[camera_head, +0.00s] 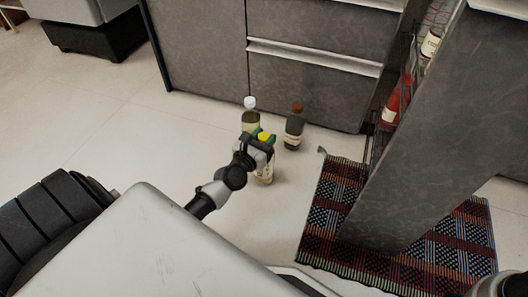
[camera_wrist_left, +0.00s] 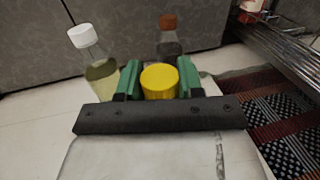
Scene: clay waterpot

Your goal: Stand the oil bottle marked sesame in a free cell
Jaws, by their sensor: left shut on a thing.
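My left gripper (camera_head: 262,140) is shut on a yellow-capped bottle (camera_head: 266,174), gripping it at the cap. The bottle is roughly upright, and whether its base touches the floor is unclear. In the left wrist view its yellow cap (camera_wrist_left: 159,82) sits between the green fingers. A white-capped bottle with pale yellow-green liquid (camera_head: 250,120) and a dark bottle with a brown cap (camera_head: 294,130) stand on the floor just beyond. No marking is readable, so I cannot tell which is sesame. A wire pull-out rack (camera_head: 379,135) is at the right; its cells are mostly hidden.
The rack holds a red bottle (camera_head: 392,108) and a white-labelled container (camera_head: 431,43). A tall grey panel (camera_head: 425,120) blocks its right side. A patterned rug (camera_head: 318,222) lies below. Grey drawers (camera_head: 310,85) stand behind the bottles. Floor on the left is clear.

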